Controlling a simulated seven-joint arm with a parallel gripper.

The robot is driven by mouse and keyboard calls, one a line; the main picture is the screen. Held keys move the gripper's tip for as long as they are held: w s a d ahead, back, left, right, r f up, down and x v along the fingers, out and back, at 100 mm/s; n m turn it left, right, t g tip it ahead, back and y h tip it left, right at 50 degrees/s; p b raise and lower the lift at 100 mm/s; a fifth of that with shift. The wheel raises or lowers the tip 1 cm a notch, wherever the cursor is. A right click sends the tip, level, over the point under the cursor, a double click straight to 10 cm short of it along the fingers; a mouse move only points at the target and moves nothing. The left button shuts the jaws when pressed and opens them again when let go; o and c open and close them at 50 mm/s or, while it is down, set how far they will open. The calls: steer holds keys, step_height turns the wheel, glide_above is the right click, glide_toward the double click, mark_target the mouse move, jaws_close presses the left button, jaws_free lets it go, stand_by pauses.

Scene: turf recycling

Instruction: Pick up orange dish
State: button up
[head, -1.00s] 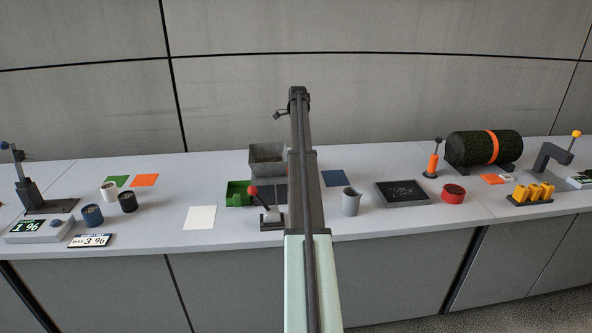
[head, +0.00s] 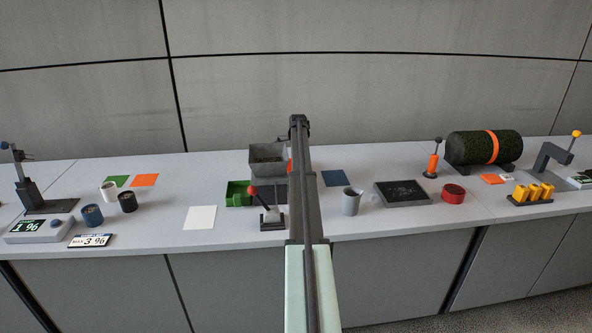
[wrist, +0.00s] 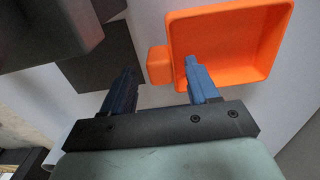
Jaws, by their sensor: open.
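The orange dish (wrist: 235,45) is a shallow square tray with raised walls, at the upper right of the wrist view. A small orange block-like grip (wrist: 158,65) sticks out from its left side. My gripper (wrist: 160,78) is open and empty, its two blue fingers pointing toward the dish. In the picture the grip lies between the fingertips, and the right fingertip overlaps the dish's near left corner. I cannot tell whether they touch. In the head view only an orange sliver of the dish (head: 289,165) shows beside my arm, which hides the gripper.
Bare counter lies around the white square (head: 200,217).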

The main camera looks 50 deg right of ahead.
steer(key=shift+f, duration=0.1)
jaws_close()
stand_by(0.5)
